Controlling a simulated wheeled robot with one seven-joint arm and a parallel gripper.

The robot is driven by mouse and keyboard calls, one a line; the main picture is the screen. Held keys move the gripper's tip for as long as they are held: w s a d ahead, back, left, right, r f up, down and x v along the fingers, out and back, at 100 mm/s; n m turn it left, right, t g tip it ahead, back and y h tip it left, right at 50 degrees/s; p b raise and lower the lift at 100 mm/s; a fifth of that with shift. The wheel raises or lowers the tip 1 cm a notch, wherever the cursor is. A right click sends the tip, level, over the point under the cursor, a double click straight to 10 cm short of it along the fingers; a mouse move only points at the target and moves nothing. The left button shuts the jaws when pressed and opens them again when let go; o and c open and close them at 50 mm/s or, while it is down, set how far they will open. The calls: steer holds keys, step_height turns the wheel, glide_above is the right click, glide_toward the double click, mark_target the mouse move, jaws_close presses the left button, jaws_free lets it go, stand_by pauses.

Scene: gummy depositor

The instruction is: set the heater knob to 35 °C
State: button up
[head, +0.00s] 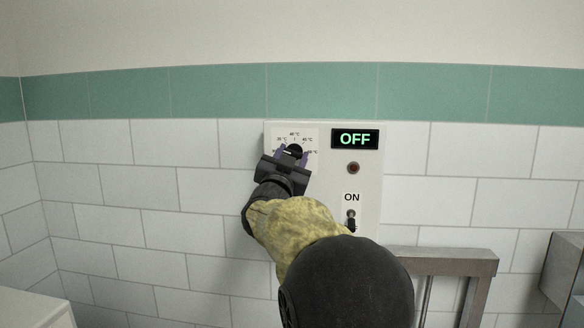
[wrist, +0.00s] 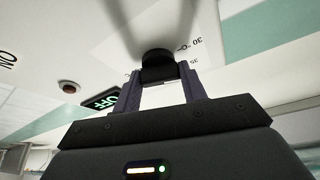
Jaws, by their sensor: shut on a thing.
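The heater knob (head: 293,150) is a black dial on a white control panel (head: 370,190) fixed to the tiled wall. A printed temperature scale (head: 295,134) arcs above it, with 40 °C at the top; the small marks and the knob's pointer are too small or hidden to read. My gripper (head: 292,155) is at the panel, its purple fingers on either side of the knob. In the wrist view the fingers (wrist: 158,92) are closed on the black knob (wrist: 157,66). The gripper hides the lower part of the dial.
The panel also has a display (head: 355,139) reading OFF in green, a dark red lamp (head: 353,168) and a toggle switch (head: 351,217) under an ON label. A metal frame (head: 445,262) stands at lower right. The wall left of the panel is clear.

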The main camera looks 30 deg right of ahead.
steer(key=m+g, duration=0.1)
steer(key=m, duration=0.2)
steer(key=m+g+h+b, duration=0.1)
steer(key=m, duration=0.2)
steer(key=shift+a+m+g, duration=0.1)
steer(key=shift+m+g, duration=0.3)
steer(key=o, duration=1)
steer(key=b+v, duration=0.8)
steer(key=v, duration=0.9)
steer(key=shift+a+f+b, duration=0.2)
steer(key=shift+b, duration=0.15)
steer(key=shift+w, duration=0.1)
